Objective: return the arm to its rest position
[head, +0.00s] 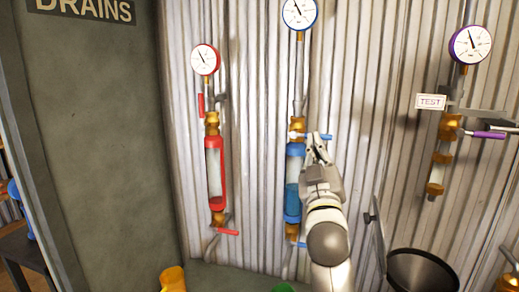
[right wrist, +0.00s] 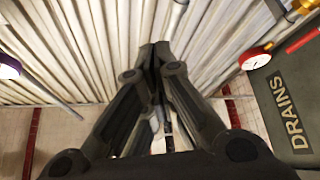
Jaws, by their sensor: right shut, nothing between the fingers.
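My right arm (head: 328,235) reaches up from the bottom of the head view. Its gripper (head: 318,148) is in front of the ribbed wall, just right of the blue riser (head: 293,204) and close to its upper blue handle (head: 327,137). Whether it touches that handle cannot be told. In the right wrist view the fingers of the gripper (right wrist: 155,52) come together at their tips, shut and empty. My left gripper shows in neither view.
A red riser (head: 215,175) with a red gauge stands left. A purple-handled riser (head: 445,150) and a TEST sign (head: 431,102) are right. A black bin (head: 423,270) stands below right. A dark DRAINS panel (head: 95,140) fills the left.

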